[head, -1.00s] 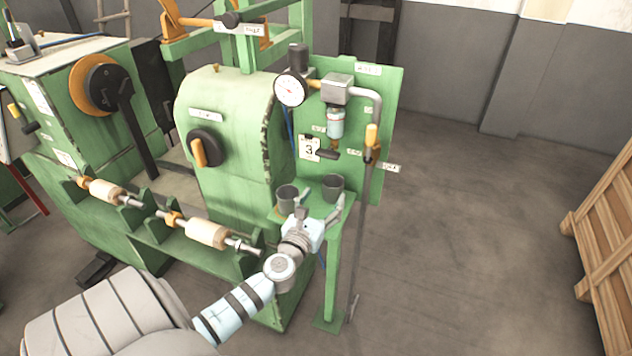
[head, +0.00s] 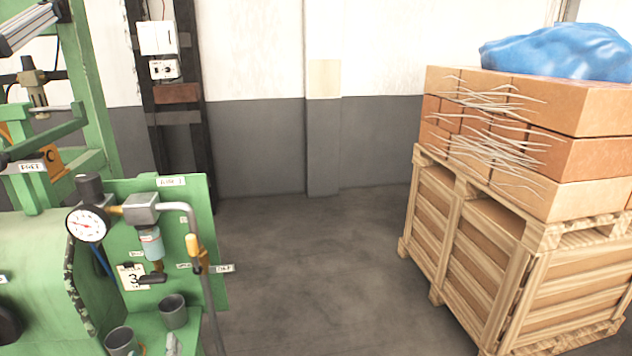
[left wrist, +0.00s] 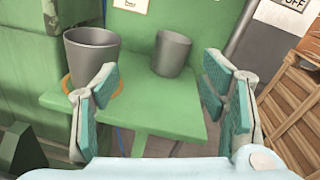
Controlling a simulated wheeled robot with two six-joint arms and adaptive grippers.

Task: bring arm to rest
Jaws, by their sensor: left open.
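My left gripper (left wrist: 162,100) is open and empty in the left wrist view, its teal-padded fingers spread wide. Beyond it is a green shelf (left wrist: 165,118) bearing two dark grey cups. The left cup (left wrist: 92,58) stands on an orange ring close to the left finger. The right cup (left wrist: 171,54) stands farther back, between the fingers in the picture and apart from them. In the head view the same cups show at the lower left, one cup (head: 122,342) cut by the frame edge and the other cup (head: 173,311) whole. My right gripper is not in view.
A green panel with a pressure gauge (head: 88,224) and a grey pipe (head: 192,222) rises behind the shelf. A wooden crate (head: 470,240) carrying cartons and a blue cover (head: 560,52) stands at the right. The floor (head: 320,270) between is clear.

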